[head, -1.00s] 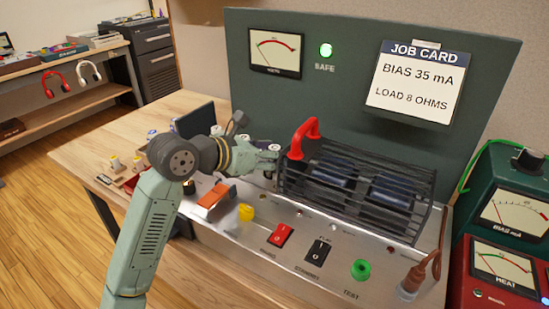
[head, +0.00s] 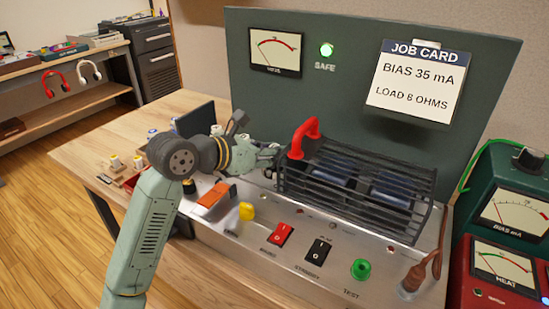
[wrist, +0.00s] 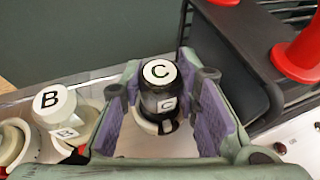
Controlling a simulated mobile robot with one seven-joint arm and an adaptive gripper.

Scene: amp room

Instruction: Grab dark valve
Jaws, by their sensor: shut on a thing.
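In the head view my gripper (head: 268,155) is at the left end of the black cage, and the valve is mostly hidden there. A pale valve (wrist: 52,106) marked B stands to the left of my gripper in the wrist view.
The black cage (head: 355,190) with a red handle (head: 303,138) stands close on the right. The metal panel in front carries a yellow knob (head: 246,211), a red switch (head: 277,234) and a black switch (head: 318,251). A dark green panel (head: 345,90) rises behind.

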